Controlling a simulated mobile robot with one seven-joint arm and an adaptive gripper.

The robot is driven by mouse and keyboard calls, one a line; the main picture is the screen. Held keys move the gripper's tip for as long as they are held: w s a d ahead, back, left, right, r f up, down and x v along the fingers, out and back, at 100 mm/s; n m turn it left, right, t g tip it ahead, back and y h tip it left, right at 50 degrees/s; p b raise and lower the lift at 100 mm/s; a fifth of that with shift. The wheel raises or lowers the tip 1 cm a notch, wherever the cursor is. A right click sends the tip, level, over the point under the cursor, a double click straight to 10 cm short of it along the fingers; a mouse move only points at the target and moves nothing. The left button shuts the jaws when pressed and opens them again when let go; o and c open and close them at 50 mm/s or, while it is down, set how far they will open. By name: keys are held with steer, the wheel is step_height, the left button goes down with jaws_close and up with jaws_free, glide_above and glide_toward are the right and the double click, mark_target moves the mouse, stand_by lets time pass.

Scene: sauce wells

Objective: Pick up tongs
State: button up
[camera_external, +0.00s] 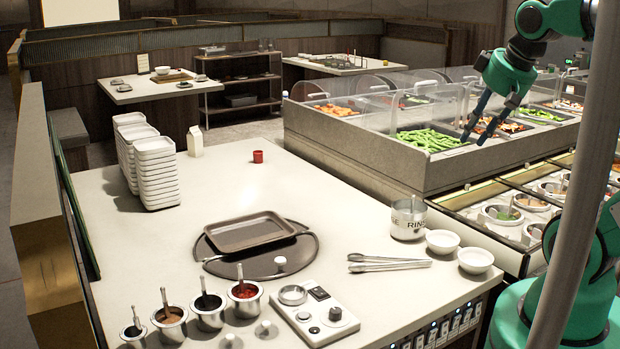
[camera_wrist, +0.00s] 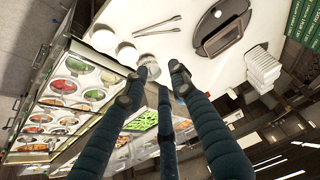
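The metal tongs (camera_external: 390,264) lie flat on the white counter, right of the round dark board and in front of the clear container. In the wrist view the tongs (camera_wrist: 157,26) show near the top, beyond my fingers. My gripper (camera_external: 476,130) is up above the food bar, behind and to the right of the tongs and well apart from them. In the wrist view my gripper (camera_wrist: 160,80) has its dark fingers spread, with nothing between them. It is open and empty.
A lettered clear container (camera_external: 408,218) and two white bowls (camera_external: 475,260) stand close to the tongs. A dark tray (camera_external: 249,231) rests on the board. A clear guard (camera_external: 360,110) surrounds the food bar.

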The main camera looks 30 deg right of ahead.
steer(key=w+f+n+g+b, duration=0.1)
steer(key=w+f+n, duration=0.3)
steer(key=w+f, duration=0.3)
steer(key=w+f+n+g, duration=0.1)
steer(key=w+f+n, duration=0.3)
steer(key=f, duration=1)
steer(key=w+f+n+g+b, duration=0.1)
steer(key=w+f+n, duration=0.3)
steer(key=w+f, duration=0.5)
steer(key=shift+w+d+f+n+g+b, duration=0.3)
steer(key=shift+w+f+b, duration=0.05)
steer(key=shift+f, duration=0.3)
steer(key=b, duration=0.2)
glide_above(391, 270)
steer(key=shift+s+d+f, duration=0.1)
steer(key=shift+s+f, duration=0.1)
steer(key=shift+f, duration=1.9)
steer(key=shift+s+d+f, duration=0.1)
steer(key=shift+s+f, duration=0.1)
steer(key=shift+f, duration=1.9)
steer(key=shift+w+a+f+b, duration=0.15)
steer(key=shift+f+b, duration=0.1)
steer(key=shift+f, duration=0.6)
steer(key=shift+w+f+b, duration=0.15)
steer(key=shift+f+b, duration=0.1)
steer(key=shift+f, duration=0.65)
steer(key=shift+w+a+f+b, duration=0.15)
steer(key=shift+f+b, duration=0.1)
steer(key=shift+f, duration=0.6)
steer(key=shift+d, duration=0.1)
